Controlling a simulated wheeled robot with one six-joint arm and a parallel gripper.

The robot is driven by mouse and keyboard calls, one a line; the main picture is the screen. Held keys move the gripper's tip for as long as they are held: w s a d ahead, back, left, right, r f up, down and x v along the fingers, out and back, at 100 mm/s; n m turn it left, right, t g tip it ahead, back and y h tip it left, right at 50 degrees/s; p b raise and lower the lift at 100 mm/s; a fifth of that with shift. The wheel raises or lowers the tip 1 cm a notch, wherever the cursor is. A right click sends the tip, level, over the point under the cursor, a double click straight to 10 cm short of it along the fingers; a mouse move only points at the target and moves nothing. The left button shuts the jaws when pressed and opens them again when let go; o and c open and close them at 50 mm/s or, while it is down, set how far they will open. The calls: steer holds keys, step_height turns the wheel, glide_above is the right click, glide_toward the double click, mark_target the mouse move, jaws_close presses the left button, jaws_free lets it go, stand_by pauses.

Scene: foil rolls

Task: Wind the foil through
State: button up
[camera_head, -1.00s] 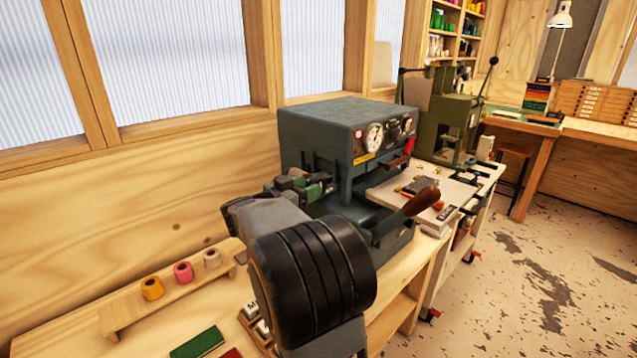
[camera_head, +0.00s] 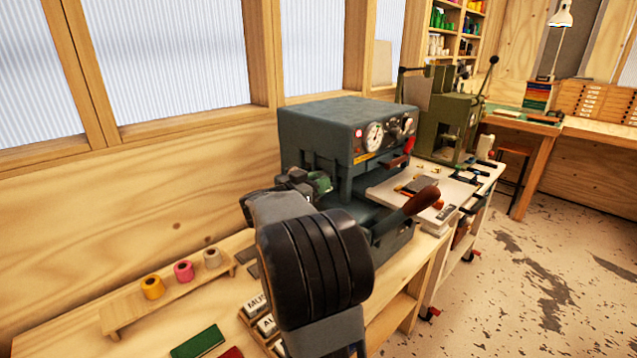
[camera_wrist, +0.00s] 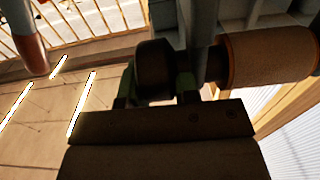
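The foil press (camera_head: 340,125) is a blue-grey machine with gauges and a red lever, standing on the bench beyond my arm. In the wrist view a dark round knob (camera_wrist: 155,68) lies between the green fingers of my gripper (camera_wrist: 157,90). I cannot tell whether both fingers touch it. A brown foil roll (camera_wrist: 268,58) sits to the right of the knob, on the same line. In the head view my gripper (camera_head: 318,182) shows only in part, at the press's left side; my arm hides the rest.
A wooden rack holds an orange roll (camera_head: 152,287), a pink roll (camera_head: 183,271) and a beige roll (camera_head: 212,257). A brown-handled lever (camera_head: 420,201) juts from the press front. A green machine (camera_head: 447,125) stands behind. The wooden wall (camera_head: 130,210) runs close along the left.

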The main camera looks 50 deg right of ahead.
steer(key=c, duration=0.4)
steer(key=r+y+p, duration=0.1)
steer(key=p, duration=0.3)
steer(key=shift+d, duration=0.1)
steer(key=shift+c, duration=0.2)
steer(key=y+p, duration=0.1)
steer(key=p, duration=0.3)
steer(key=y+p, duration=0.1)
steer(key=p, duration=0.3)
steer(key=shift+d+r, duration=0.1)
steer(key=shift+r, duration=0.15)
steer(key=y+p, duration=0.1)
steer(key=p, duration=0.2)
steer(key=y+p, duration=0.1)
steer(key=p, duration=0.2)
steer(key=shift+d+f+y, duration=0.15)
steer(key=shift+f+y, duration=0.1)
steer(key=shift+y, duration=0.15)
steer(key=shift+d+f+y+p, duration=0.1)
steer(key=shift+f+y+p, duration=0.2)
steer(key=shift+y+p, duration=0.65)
steer(key=shift+d+f+t+y+p, duration=0.1)
steer(key=shift+f+t+y+p, duration=0.2)
steer(key=shift+y, duration=0.45)
steer(key=shift+d+f+y, duration=0.1)
steer(key=shift+f+y, duration=0.05)
steer(key=shift+y, duration=1)
steer(key=shift+f+y, duration=0.15)
steer(key=shift+y, duration=1)
